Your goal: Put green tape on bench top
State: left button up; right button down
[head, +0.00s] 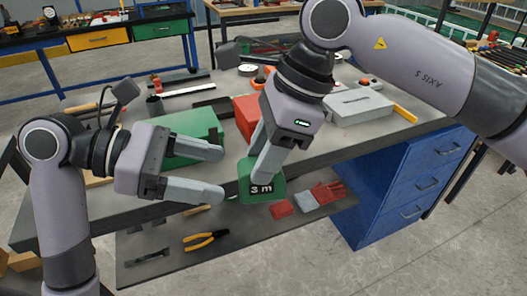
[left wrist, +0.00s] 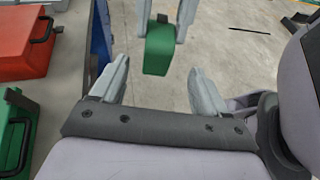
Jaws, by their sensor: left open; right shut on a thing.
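The green tape (head: 262,190), a tape measure marked "3 m", is held in the air by my right gripper (head: 264,163). In the head view it hangs at the front edge of the grey bench top (head: 325,142). My left gripper (head: 222,173) is open and empty, its fingers pointing at the tape from the left. In the left wrist view the tape (left wrist: 158,50) shows beyond and between the left fingertips, with floor behind it. The left fingers appear apart from it. The right fingers partly hide the tape's upper part.
On the bench top stand a green case (head: 195,128), a red case (head: 246,112) and a grey case (head: 358,106). Blue drawers (head: 410,180) are under its right side. A lower shelf (head: 160,240) holds pliers (head: 205,240) and red gloves (head: 330,191). Bare bench shows right of the red case.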

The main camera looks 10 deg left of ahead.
pick_arm(q)
jog(key=w+a+f+m+t+y, duration=0.3)
jog(key=f+m, duration=0.1)
jog(key=f, duration=0.7)
jog(key=w+a+f+m+t+y, duration=0.2)
jog(key=f+m+y, duration=0.15)
jog(key=f, duration=0.65)
jog(key=s+f+m+t+y, duration=0.1)
jog(key=s+f+m+y, duration=0.3)
jog(key=s+f+m, duration=0.8)
notch_tip(320, 180, down, 3)
jog(key=m, duration=0.4)
jog(key=shift+s+a, duration=0.15)
jog(key=shift+s, duration=0.05)
pick_arm(e)
jog(key=d+f+n+g+h, duration=0.1)
jog(key=d+f+n, duration=0.3)
jog(key=d, duration=0.5)
jog(key=w+d+f+n+g+h, duration=0.1)
jog(key=d+f+n, duration=0.4)
jog(key=d, duration=0.5)
jog(key=d+f+n+g+h, duration=0.1)
jog(key=d+f+n+h, duration=0.1)
jog(key=d+f+n, duration=0.3)
jog(key=d, duration=0.4)
jog(key=shift+w+d+f, duration=0.15)
jog(key=shift+w+f, duration=0.1)
jog(key=shift+w, duration=0.05)
pick_arm(q)
jog(key=shift+m, duration=0.25)
